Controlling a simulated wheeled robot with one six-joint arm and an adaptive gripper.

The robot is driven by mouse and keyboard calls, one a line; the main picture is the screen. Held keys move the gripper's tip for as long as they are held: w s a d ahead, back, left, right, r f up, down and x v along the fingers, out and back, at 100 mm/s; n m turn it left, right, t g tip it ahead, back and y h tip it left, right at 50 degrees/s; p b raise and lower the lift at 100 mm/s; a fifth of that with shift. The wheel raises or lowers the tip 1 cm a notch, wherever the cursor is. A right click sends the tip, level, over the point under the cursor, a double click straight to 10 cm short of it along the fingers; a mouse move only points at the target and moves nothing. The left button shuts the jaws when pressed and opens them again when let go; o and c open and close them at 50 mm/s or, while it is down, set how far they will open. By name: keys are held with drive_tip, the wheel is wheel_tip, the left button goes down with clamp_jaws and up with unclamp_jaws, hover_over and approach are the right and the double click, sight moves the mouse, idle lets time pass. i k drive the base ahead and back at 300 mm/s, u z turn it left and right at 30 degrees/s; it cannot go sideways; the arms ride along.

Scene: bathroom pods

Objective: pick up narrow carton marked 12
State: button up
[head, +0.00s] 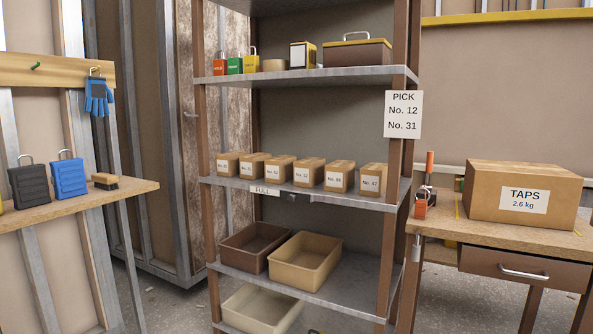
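Several narrow brown cartons stand upright in a row on the middle shelf (375,203) of the rack, each with a white number label on its front. The labels are small; the fourth carton from the left (309,173) seems to read No. 12, but I cannot be sure. The third carton (280,171) has a similar, hard-to-read label. The two rightmost cartons (340,175) and (373,179) seem to bear numbers in the forties. A sign (403,114) on the right post reads PICK No. 12, No. 31. My gripper is not in view.
A FULL tag (265,190) hangs on the middle shelf's front edge. Padlocks, boxes and a toolbox (357,53) stand on the shelf above. Open bins (305,262) sit below. A bench with a TAPS box (524,194) is at right, another bench (75,203) at left.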

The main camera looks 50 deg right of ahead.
sight(309, 172)
drive_tip(key=z, duration=0.55)
drive_tip(key=i, duration=0.85)
drive_tip(key=z, duration=0.85)
